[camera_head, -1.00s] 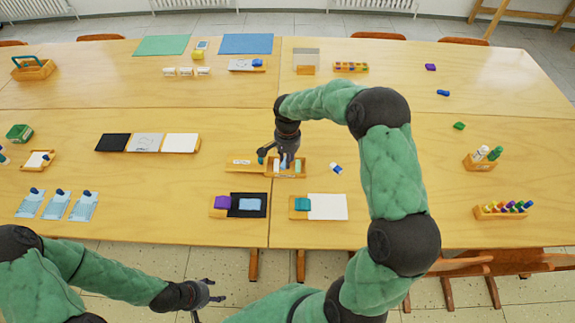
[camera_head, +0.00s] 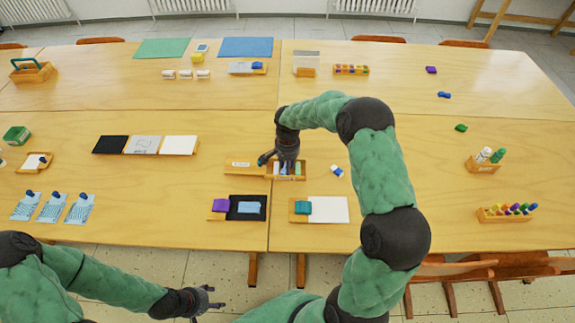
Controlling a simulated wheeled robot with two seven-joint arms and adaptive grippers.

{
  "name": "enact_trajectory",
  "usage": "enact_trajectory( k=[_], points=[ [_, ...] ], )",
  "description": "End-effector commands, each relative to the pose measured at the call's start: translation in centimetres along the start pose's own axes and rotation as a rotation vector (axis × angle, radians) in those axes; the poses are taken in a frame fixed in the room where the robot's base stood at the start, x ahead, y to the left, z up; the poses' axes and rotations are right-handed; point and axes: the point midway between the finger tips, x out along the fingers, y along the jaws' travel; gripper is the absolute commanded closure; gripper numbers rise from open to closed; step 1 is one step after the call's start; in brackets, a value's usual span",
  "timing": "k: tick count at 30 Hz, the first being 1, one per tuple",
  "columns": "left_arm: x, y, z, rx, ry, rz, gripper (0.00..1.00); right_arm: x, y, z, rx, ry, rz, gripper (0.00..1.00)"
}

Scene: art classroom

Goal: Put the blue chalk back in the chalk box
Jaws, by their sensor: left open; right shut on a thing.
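The chalk box (camera_head: 303,175) is a small orange tray right of the table's middle, with pale sticks of chalk in it. A flat orange piece with a white label (camera_head: 243,166) lies against its left side. My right gripper (camera_head: 285,166) points down over the left part of the box and is shut on the blue chalk, a pale blue stick mostly hidden by the fingers. I cannot tell if the stick touches the box floor. My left gripper (camera_head: 212,301) is open and empty in front of the table's near edge.
A small white and blue piece (camera_head: 337,171) lies right of the box. My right arm covers some table to the right.

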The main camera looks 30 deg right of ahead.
Motion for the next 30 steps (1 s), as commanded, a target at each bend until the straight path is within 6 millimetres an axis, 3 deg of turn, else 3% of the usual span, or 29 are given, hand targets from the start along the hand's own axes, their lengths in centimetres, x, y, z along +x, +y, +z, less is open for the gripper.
enact_trajectory(
  k=[1, 2, 3, 16, 30],
  points=[
    [0.2, -0.1, 0.0, 0.0, 0.0, 0.0, 0.43, 0.3, 0.0, 0.0, 0.0, -0.001, 0.001, 1.0],
    [0.1, 0.0, 0.0, 0.0, 0.0, 0.0, 0.43, 0.2, 0.0, 0.0, 0.0, -0.001, 0.001, 0.66],
    [0.1, 0.0, 0.0, 0.0, 0.0, 0.0, 0.43, 0.2, 0.0, 0.0, 0.0, -0.001, 0.001, 0.64],
    [-0.3, 0.1, 0.0, 0.0, 0.0, 0.0, 0.43, -0.7, 0.0, 0.0, 0.0, 0.001, -0.001, 0.64],
    [-2.7, 1.0, 0.1, 0.0, 0.0, 0.0, 0.43, -9.5, 0.0, 0.0, 0.001, 0.001, 0.0, 0.64]
  ],
)
